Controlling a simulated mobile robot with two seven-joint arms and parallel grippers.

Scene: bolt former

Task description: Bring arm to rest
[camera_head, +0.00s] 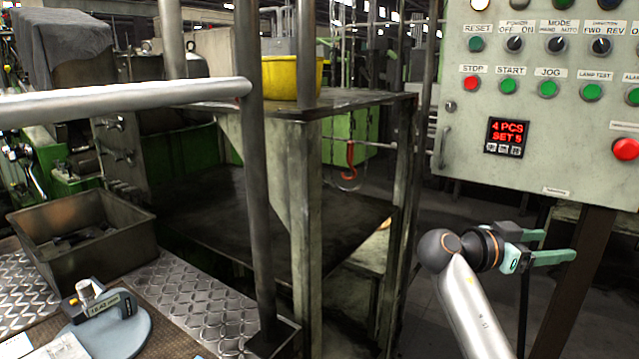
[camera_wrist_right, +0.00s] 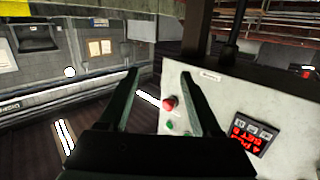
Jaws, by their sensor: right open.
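My right arm comes up from the bottom right of the head view. Its right gripper (camera_head: 560,248) is just below the lower edge of the control panel (camera_head: 560,130), with its green fingers pointing right. The fingers are apart with nothing between them. In the right wrist view the right gripper (camera_wrist_right: 158,75) shows two dark, spread fingers. Beyond them the control panel (camera_wrist_right: 230,90) appears turned over, with a red button and a red-lit display. My left gripper is in neither view.
A metal bin (camera_head: 85,235) stands at the left beside a round grey device (camera_head: 110,325) on the bench. A dark post (camera_head: 258,200) and a light rail (camera_head: 120,100) stand in front of the machine. A yellow tub (camera_head: 290,78) sits on the machine table. Open floor shows left of my right arm.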

